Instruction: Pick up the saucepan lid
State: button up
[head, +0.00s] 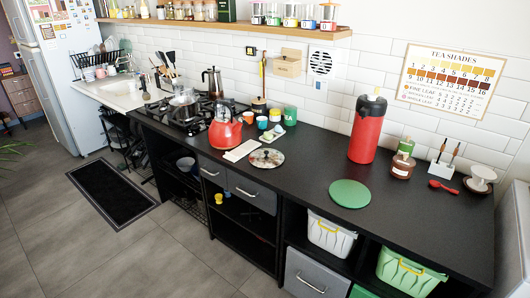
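A shiny steel saucepan (183,110) stands on the black gas hob (203,125), left of the red kettle. What looks like its lid (184,99) rests on top, pale and shiny; it is too small to tell its knob or edge clearly. My gripper is not in this view, so I cannot see where it is or whether it holds anything.
A red kettle (225,132) stands at the hob's right front. A moka pot (212,83) stands behind it. Cups, a patterned round plate (267,158), a green round mat (350,193) and a tall red flask (368,130) stand along the black counter. The floor in front is open, with a dark mat (112,192).

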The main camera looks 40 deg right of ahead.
aim_at(265, 158)
jog(key=i, duration=1.1)
jog(key=u, duration=0.4)
